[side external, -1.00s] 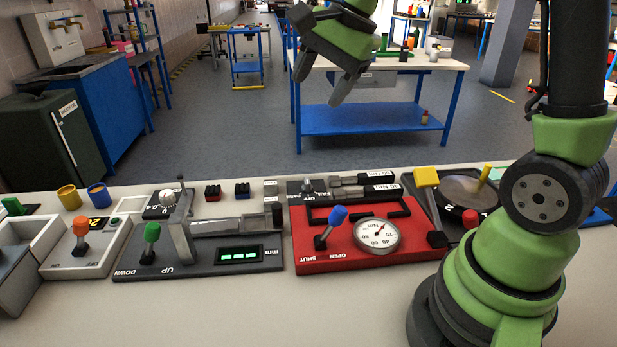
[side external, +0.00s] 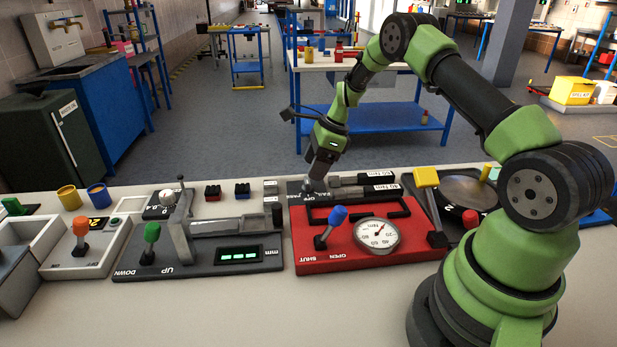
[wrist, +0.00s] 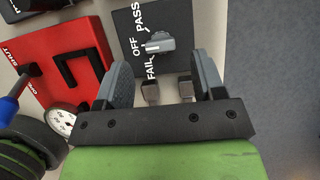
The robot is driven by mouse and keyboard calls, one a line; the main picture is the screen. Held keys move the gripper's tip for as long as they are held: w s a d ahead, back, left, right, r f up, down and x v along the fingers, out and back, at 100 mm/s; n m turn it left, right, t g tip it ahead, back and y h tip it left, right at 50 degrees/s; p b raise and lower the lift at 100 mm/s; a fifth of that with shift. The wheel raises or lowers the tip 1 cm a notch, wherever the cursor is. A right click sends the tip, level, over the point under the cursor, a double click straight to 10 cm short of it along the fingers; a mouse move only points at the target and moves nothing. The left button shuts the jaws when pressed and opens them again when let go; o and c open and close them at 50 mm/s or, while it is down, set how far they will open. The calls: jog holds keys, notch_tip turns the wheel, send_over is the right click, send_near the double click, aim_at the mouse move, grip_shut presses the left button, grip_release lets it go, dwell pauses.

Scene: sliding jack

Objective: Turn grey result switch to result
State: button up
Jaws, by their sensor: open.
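The grey result switch (wrist: 160,42) sits on a dark panel (wrist: 181,18) marked PASS, OFF and FAIL in the wrist view. Its white mark points towards OFF. My gripper (wrist: 160,60) is open, with its two grey fingers spread on either side below the switch in the picture. In the side view my gripper (side external: 314,184) is low over this panel and covers most of the switch. I cannot tell whether a finger touches it. Nothing is seen held between the fingers.
A red panel (side external: 310,255) with a blue lever (side external: 337,215) and gauge (side external: 377,234) lies in front. Grey bars (side external: 345,192) lie right of the switch. A dark unit with a green lever (side external: 152,232) is left. A yellow-handled device (side external: 426,177) is right.

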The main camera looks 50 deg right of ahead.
aim_at(307, 180)
jog(key=x, duration=0.4)
jog(key=c, duration=0.9)
jog(key=shift+c, duration=0.2)
jog(key=n, duration=0.2)
jog(key=n+g, duration=0.1)
jog(key=n, duration=0.1)
jog(key=shift+w+f+n+g+y, duration=0.1)
jog(key=shift+n+g+y, duration=0.2)
jog(key=shift+y, duration=0.1)
jog(key=shift+n+g, duration=0.7)
jog(key=shift+n, duration=1.2)
